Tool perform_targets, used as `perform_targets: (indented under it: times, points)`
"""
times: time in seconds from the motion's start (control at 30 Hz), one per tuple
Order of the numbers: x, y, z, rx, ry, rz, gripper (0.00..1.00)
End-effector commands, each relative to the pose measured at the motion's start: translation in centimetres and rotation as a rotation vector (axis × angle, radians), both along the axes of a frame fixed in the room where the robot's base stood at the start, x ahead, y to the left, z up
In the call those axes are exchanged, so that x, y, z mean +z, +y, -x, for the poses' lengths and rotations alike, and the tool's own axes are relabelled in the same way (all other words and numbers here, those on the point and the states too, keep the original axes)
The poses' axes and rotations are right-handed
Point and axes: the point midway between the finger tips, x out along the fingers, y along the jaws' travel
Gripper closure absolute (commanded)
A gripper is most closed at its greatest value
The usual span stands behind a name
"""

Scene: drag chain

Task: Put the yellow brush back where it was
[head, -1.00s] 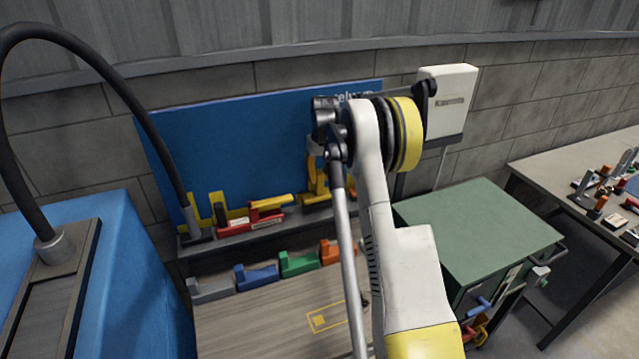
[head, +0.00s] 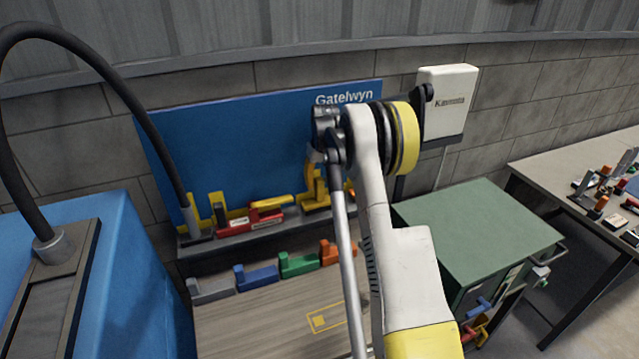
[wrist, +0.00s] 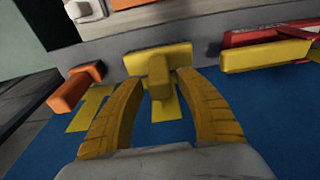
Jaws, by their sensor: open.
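A yellow T-shaped piece, which I take to be the yellow brush (wrist: 158,70), stands at the grey ledge in front of the blue board in the wrist view. A yellow patch (wrist: 166,108) shows on the board behind it. My gripper (wrist: 160,78) is open, with one yellow finger on each side of the brush's stem. I cannot tell whether the fingers touch it. In the head view my gripper (head: 316,186) is low at the board's right part, where it and the brush blend together.
The ledge (head: 240,238) also bears a red piece (head: 238,224) and a yellow bar (head: 270,203). An orange block (wrist: 76,88) is close to the left finger in the wrist view. Grey, blue, green and orange blocks line the bench's back. A green cabinet (head: 478,225) stands right.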

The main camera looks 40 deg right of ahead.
Motion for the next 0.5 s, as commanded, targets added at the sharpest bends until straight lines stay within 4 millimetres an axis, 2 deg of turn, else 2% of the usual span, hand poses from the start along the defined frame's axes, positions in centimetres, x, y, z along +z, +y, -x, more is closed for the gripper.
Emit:
perform_targets:
  times: [0.3, 0.5]
  points:
    - [6.7, 0.2, 1.0, 0.000, 0.000, 0.000, 0.57]
    - [10.3, 0.3, 1.5, 0.000, 0.000, 0.000, 0.57]
